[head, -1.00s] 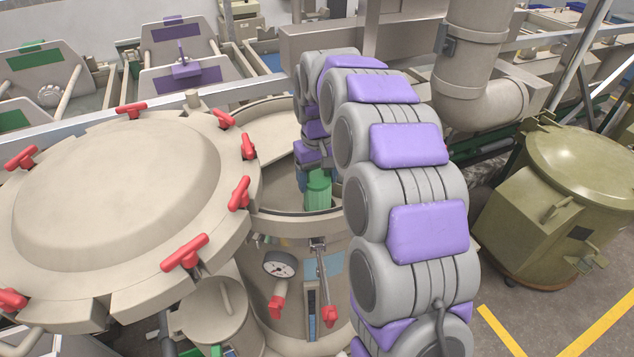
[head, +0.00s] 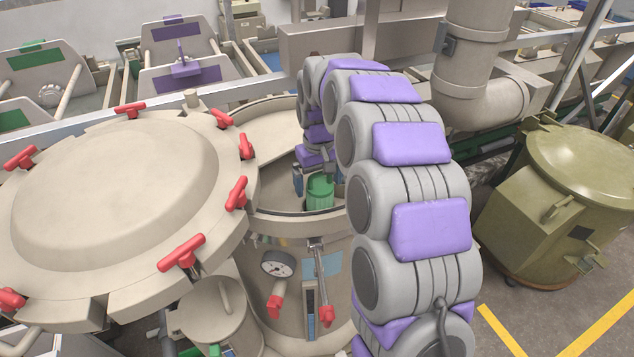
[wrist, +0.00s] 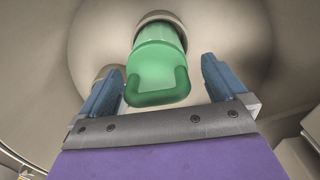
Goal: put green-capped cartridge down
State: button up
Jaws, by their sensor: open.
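The green-capped cartridge (head: 320,192) stands inside the open round vessel (head: 262,217), with its green cap and handle showing. In the wrist view the cap (wrist: 160,72) points toward me, and its far end sits in a round opening in the vessel floor. The cartridge's lower part is hidden. My gripper (wrist: 162,68) is open, with one blue finger on each side of the cap and a visible gap on both sides. In the head view my gripper (head: 313,180) hangs down over the cartridge, partly hidden by my arm.
The vessel's big round lid (head: 115,175) with red clamps is swung out to the left. A second round opening (wrist: 108,73) lies beside the cartridge. A pressure gauge (head: 277,264) is on the vessel's front. An olive drum (head: 590,165) and thick pipe (head: 470,65) stand right.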

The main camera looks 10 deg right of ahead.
notch_tip(320, 180, up, 10)
jog(key=shift+a+r+b, duration=0.15)
jog(key=shift+b, duration=0.3)
jog(key=shift+r, duration=0.5)
jog(key=shift+s, duration=0.1)
jog(key=s+f, duration=0.3)
jog(key=s, duration=1)
jog(key=s+f+m+g, duration=0.1)
jog(key=s+f, duration=0.2)
jog(key=s, duration=1)
jog(key=s+f+m, duration=0.1)
jog(key=s+f, duration=0.3)
jog(key=s, duration=1)
jog(key=shift+g, duration=0.4)
jog(key=shift+w+f, duration=0.1)
jog(key=shift+f, duration=0.1)
